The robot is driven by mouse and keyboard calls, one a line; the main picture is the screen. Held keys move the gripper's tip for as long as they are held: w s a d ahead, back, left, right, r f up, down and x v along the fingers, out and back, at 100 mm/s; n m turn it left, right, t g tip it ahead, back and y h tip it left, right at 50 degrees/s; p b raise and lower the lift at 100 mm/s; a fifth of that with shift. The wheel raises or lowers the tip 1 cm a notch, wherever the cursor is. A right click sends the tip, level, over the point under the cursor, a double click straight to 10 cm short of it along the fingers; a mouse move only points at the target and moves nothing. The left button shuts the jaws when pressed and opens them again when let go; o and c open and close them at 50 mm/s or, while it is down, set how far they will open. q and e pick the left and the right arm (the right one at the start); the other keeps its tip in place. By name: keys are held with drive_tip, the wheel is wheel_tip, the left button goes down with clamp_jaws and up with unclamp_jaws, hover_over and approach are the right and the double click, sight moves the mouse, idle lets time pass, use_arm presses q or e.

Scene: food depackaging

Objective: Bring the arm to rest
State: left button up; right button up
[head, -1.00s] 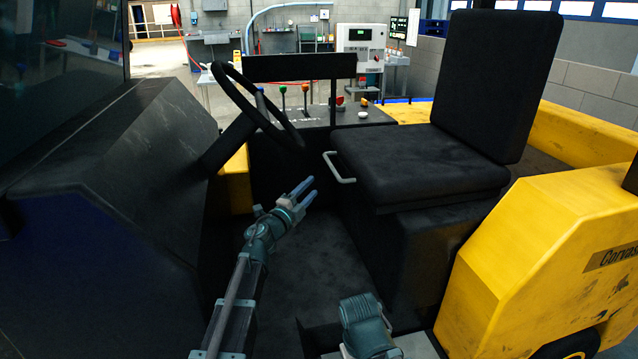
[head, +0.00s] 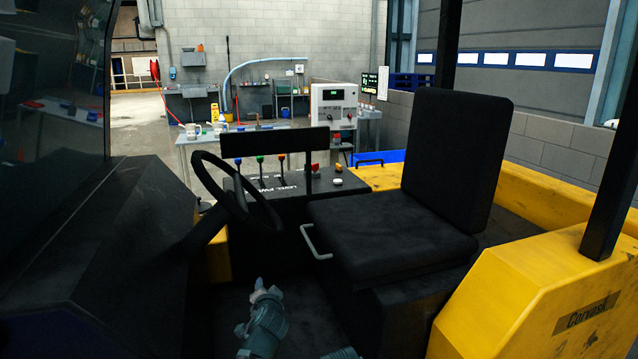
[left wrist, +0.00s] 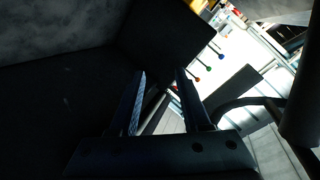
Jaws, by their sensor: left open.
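My left gripper (head: 259,287) is low in the head view, over the cab floor of a yellow vehicle, left of the seat base and below the steering wheel. In the left wrist view its two fingers (left wrist: 160,90) stand apart with nothing between them. Only a small piece of what looks like my right arm (head: 343,354) shows at the bottom edge of the head view. My right gripper is out of view.
The black seat (head: 385,235) with its grab handle (head: 314,243) stands to the right. The steering wheel (head: 232,195) is at the left. A console with coloured levers (head: 300,182) is ahead. The yellow body (head: 530,290) bounds the right side.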

use_arm(q)
drive_tip(key=s+d+f+n+g+p, duration=0.1)
drive_tip(key=s+d+g+p, duration=0.2)
drive_tip(key=s, duration=0.7)
drive_tip(key=s+d+f+n+g+h+p, duration=0.1)
drive_tip(key=s+d+g+p, duration=0.2)
drive_tip(key=s+g, duration=0.3)
drive_tip(key=s+d+f+n+g+p, duration=0.1)
drive_tip(key=s+g, duration=0.4)
drive_tip(key=s, duration=1)
drive_tip(key=shift+d+f+n+h+p, duration=0.3)
drive_tip(key=shift+d+f+h+p, duration=0.15)
drive_tip(key=shift+d+p, duration=0.5)
